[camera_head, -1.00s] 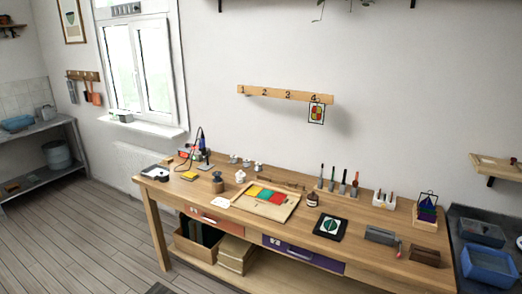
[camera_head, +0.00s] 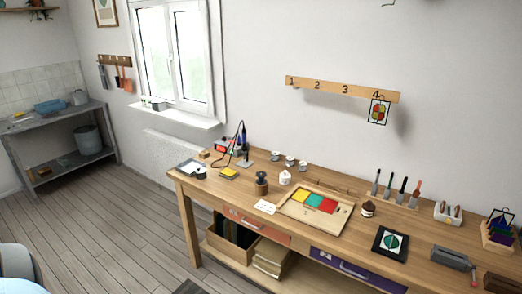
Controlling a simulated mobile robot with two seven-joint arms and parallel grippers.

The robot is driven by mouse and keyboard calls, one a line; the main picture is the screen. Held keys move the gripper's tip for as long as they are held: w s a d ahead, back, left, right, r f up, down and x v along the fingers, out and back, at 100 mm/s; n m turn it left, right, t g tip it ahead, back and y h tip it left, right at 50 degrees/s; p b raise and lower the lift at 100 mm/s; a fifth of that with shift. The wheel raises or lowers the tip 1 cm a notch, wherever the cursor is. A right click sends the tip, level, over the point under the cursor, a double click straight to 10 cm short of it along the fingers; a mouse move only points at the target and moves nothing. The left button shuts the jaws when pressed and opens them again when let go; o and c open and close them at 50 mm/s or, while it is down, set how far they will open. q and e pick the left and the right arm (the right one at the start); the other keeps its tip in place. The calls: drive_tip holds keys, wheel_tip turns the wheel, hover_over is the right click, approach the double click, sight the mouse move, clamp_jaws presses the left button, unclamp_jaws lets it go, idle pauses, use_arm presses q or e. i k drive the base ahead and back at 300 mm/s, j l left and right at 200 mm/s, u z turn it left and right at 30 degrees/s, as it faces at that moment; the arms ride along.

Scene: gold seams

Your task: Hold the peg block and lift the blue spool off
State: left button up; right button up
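I cannot clearly make out a blue spool or a peg block; things are small at this distance. A small wooden rack (camera_head: 499,238) at the right end of the workbench holds purple and dark pieces. A dark knob-topped thing (camera_head: 261,183) stands near the bench's middle left. A dark blue upright piece (camera_head: 241,138) stands by the red device at the back left. Neither of my grippers is in view.
Open wooden floor (camera_head: 110,230) lies to the left.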

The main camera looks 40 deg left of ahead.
sight(260, 181)
drive_tip(key=i+j+z, duration=0.1)
drive_tip(key=j+z, duration=0.15)
drive_tip(key=j, duration=0.8)
drive_tip(key=j+z, duration=0.15)
drive_tip(key=j, duration=2)
drive_tip(key=i, duration=0.05)
